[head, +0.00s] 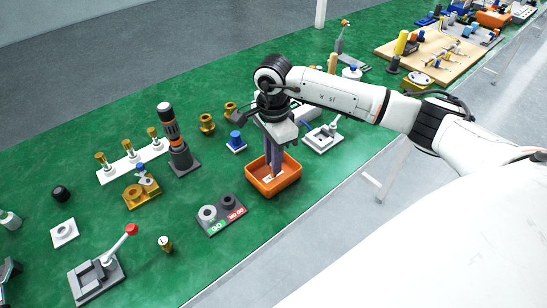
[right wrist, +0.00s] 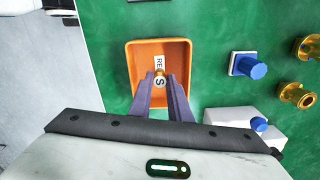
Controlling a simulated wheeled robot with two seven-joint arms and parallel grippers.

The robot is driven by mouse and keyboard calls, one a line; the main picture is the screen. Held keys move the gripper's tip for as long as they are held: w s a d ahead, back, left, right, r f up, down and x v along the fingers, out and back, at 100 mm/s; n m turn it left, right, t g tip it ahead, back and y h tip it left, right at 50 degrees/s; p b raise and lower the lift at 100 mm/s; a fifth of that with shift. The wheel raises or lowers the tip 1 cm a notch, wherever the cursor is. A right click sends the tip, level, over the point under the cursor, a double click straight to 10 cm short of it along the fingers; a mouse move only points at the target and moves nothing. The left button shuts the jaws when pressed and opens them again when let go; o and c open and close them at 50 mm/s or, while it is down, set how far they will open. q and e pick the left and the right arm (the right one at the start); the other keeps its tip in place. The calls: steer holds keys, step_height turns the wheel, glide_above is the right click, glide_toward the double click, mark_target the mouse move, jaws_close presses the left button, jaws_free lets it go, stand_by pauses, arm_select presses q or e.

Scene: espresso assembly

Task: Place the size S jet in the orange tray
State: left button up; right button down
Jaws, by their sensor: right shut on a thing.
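The orange tray (head: 261,186) stands near the front edge of the green table; it fills the upper middle of the right wrist view (right wrist: 138,62). My right gripper (head: 273,172) points down into the tray. Its two dark fingers (right wrist: 160,82) are shut on the size S jet (right wrist: 159,81), a small brass piece with a white face marked "S". The jet is inside the tray's outline; I cannot tell if it touches the floor. A white label with partly hidden letters (right wrist: 160,61) lies on the tray floor. My left gripper is not in view.
A grey gauge block with green and red labels (head: 222,216) stands left of the tray. Another small brass jet with a light top (head: 165,243) stands farther left. A blue-topped part (head: 236,142) and a white-based lever fixture (head: 323,138) are behind the tray.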

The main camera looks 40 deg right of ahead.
steer(key=shift+f, duration=0.15)
steer(key=c, duration=1.7)
jaws_free()
steer(key=shift+o, duration=0.2)
step_height(320, 180, up, 12)
steer(key=b, duration=0.1)
steer(key=shift+r, duration=0.2)
